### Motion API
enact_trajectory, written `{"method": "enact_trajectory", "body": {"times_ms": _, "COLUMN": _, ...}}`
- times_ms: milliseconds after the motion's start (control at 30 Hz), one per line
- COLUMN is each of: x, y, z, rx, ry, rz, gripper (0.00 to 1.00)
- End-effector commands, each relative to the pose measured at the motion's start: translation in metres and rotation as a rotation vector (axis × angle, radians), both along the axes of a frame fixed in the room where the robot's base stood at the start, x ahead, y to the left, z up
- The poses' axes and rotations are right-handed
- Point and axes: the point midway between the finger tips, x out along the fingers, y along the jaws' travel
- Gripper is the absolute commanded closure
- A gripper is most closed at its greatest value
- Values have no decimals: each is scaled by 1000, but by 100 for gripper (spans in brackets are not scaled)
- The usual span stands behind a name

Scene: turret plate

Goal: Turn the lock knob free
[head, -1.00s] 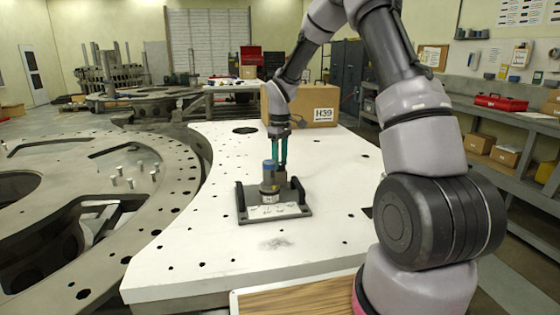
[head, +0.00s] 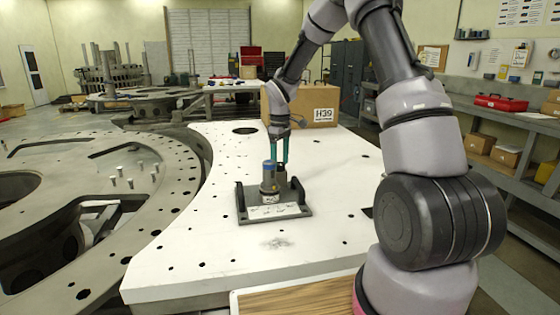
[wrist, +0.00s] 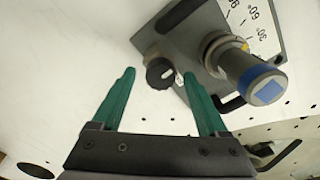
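The lock knob (wrist: 160,72) is a small dark round knob on a grey fixture (wrist: 180,38). Beside it stands a grey cylinder with a blue top (wrist: 262,84), next to a white scale with numbers. In the head view the fixture (head: 243,212) sits on the white plate, with the blue-topped cylinder (head: 268,178) upright on it. My gripper (wrist: 158,75) is open, its two green fingers on either side of the knob in the wrist view. I cannot tell whether the fingertips reach down around it. In the head view my gripper (head: 280,161) is just behind the cylinder, which hides the knob.
The white plate (head: 200,235) has scattered holes and is mostly clear around the fixture. A cardboard box labelled H39 (head: 312,105) stands behind my gripper. A large grey ring structure (head: 100,195) lies to the left. Black handles (wrist: 280,153) flank the fixture.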

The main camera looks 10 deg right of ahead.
Motion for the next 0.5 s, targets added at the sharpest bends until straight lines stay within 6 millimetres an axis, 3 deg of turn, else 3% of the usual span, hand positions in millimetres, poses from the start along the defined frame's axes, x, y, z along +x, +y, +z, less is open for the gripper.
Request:
{"method": "enact_trajectory", "body": {"times_ms": 233, "x": 0, "y": 0, "z": 11, "rx": 0, "ry": -1, "rz": -1, "gripper": 23}}
{"method": "enact_trajectory", "body": {"times_ms": 500, "x": 1, "y": 0, "z": 64, "rx": 1, "ry": -4, "rz": -1, "gripper": 23}}
